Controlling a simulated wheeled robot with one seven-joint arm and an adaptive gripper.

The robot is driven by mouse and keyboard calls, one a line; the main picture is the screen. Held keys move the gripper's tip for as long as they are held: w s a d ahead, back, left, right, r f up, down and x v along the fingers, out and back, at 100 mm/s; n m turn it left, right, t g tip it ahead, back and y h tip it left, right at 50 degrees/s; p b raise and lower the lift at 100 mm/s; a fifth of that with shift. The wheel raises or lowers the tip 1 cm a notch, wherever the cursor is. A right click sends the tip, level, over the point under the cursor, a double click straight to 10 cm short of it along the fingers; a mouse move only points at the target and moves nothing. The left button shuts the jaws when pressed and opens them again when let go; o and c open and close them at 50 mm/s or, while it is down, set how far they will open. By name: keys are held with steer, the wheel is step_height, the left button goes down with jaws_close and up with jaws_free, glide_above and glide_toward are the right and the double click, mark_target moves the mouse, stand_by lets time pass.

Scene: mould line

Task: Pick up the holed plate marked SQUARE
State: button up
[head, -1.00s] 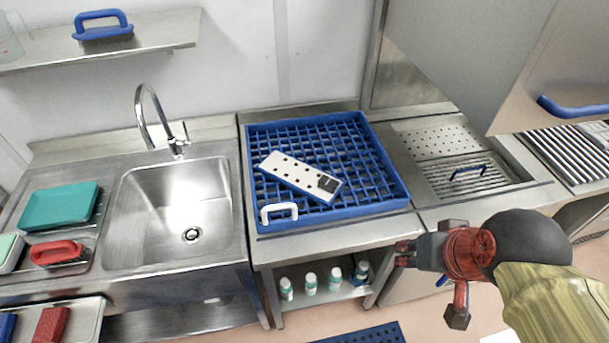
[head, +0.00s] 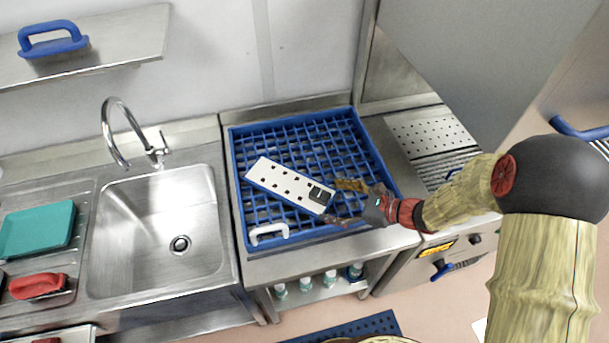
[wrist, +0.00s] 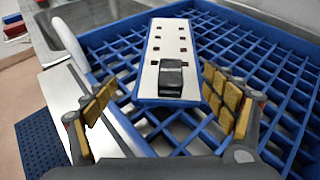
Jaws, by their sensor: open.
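The white holed plate (head: 283,182) lies slantwise on the grid of the blue rack (head: 233,180). It has rows of dark holes, blue edges and a black block (head: 319,196) at its near right end. I cannot read any marking on it. My gripper (head: 342,202) is over the right part of the rack, at the plate's block end. In the wrist view, my gripper (wrist: 165,100) is open, with yellow-padded fingers to either side of the plate (wrist: 168,44) and its black block (wrist: 171,76). Nothing is between the pads that they touch.
A sink (head: 160,225) with a tap (head: 130,135) lies to the left. A teal board (head: 37,230) and a red-handled item (head: 38,285) are farther left. Bottles (head: 305,285) stand on the shelf below.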

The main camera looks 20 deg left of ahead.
mark_target(313, 193)
steer(key=shift+o, duration=0.7)
steer(key=shift+w+d+f+m, duration=0.1)
steer(key=shift+w+f+m, duration=0.4)
steer(key=shift+f, duration=0.1)
steer(key=shift+o, duration=0.5)
steer(key=shift+w+f+t, duration=0.15)
steer(key=shift+f+t, duration=0.05)
steer(key=shift+t, duration=0.1)
steer(key=shift+o, duration=0.4)
steer(key=x, duration=0.5)
steer(key=b+x, duration=0.1)
steer(key=x, duration=0.1)
steer(key=shift+w+a+r, duration=0.2)
steer(key=shift+a, duration=0.2)
steer(key=shift+c, duration=0.7)
